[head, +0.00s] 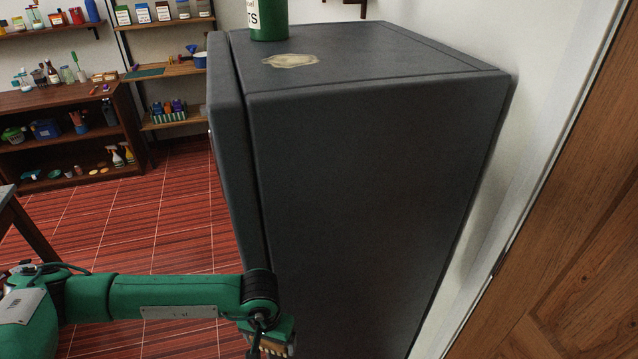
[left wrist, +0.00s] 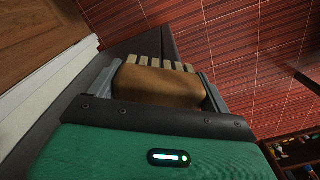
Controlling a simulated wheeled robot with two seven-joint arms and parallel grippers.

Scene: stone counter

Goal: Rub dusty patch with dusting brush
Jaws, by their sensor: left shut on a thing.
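The dusty patch (head: 290,61) is a pale beige smear on the flat top of a dark grey fridge-like cabinet (head: 350,180). My left gripper (head: 268,343) is low in front of the cabinet's side, at the bottom of the head view, well below and apart from the patch. In the left wrist view its two fingers are shut on the dusting brush (left wrist: 160,88), which has a brown block body and a row of pale bristle tufts at its far edge. In the head view only a small part of the brush shows. My right gripper is in neither view.
A green container (head: 268,20) stands on the cabinet top just behind the patch. A white wall and a wooden door (head: 580,200) are at the right. Shelves (head: 70,130) with bottles and boxes stand at the far left, beyond open red floor.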

